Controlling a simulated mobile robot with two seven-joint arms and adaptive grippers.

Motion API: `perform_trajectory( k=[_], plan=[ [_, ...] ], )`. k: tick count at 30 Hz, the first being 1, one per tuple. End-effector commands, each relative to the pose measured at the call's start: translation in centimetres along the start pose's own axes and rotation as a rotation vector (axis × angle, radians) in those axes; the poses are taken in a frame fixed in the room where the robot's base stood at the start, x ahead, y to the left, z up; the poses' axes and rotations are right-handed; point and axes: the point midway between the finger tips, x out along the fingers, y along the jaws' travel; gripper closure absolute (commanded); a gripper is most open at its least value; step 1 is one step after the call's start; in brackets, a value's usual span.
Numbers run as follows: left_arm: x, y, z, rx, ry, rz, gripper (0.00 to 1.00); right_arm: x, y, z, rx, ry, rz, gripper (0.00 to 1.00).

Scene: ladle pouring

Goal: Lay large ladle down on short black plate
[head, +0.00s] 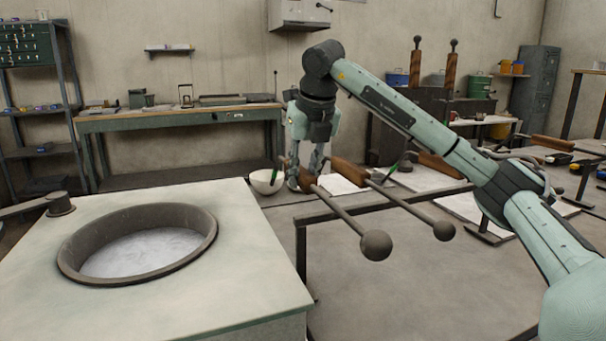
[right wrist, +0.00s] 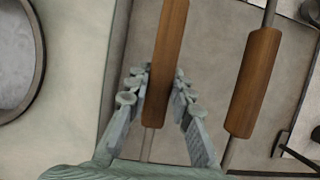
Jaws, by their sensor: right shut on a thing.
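My right gripper (head: 305,182) points down in the head view and is shut on the wooden handle of the nearer ladle (head: 346,215). That handle (right wrist: 166,55) runs between the fingers in the right wrist view. The held ladle's round dark end (head: 375,245) points toward the camera and looks the larger of two. A second ladle (head: 400,203) lies beside it to the right, apart from the gripper; its wooden handle (right wrist: 254,85) shows in the right wrist view. I cannot single out a short black plate with certainty. My left gripper is not in view.
A dark metal frame (head: 301,248) stands below the ladles. At the left, a pale block (head: 240,235) has a round opening with a dark rim (head: 75,275). A white bowl (head: 266,187) stands behind the gripper. A workbench (head: 180,119) is along the back wall.

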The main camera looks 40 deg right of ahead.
Motion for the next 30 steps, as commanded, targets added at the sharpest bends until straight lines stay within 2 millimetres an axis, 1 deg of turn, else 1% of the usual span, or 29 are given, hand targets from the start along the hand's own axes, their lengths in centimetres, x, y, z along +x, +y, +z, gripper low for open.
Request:
perform_trajectory(
  k=[1, 7, 22, 23, 28, 30],
  plan=[
    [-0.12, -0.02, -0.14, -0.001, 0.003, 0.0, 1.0, -0.28, -0.01, 0.17, 0.001, -0.007, 0.002, 1.0],
    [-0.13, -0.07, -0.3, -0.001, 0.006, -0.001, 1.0, -0.28, -0.01, 0.17, 0.002, -0.007, 0.002, 1.0],
    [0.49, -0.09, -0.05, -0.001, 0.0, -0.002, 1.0, 0.21, -0.01, -0.03, 0.001, -0.007, 0.002, 1.0],
    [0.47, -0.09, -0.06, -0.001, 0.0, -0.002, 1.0, 0.2, -0.01, -0.02, 0.002, -0.007, 0.002, 0.77],
    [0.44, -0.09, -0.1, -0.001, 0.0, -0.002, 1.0, 0.25, -0.01, -0.06, 0.001, -0.005, 0.001, 0.56],
    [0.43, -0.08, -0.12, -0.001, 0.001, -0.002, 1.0, 0.3, -0.01, -0.09, 0.001, -0.004, 0.001, 0.54]
  ],
)
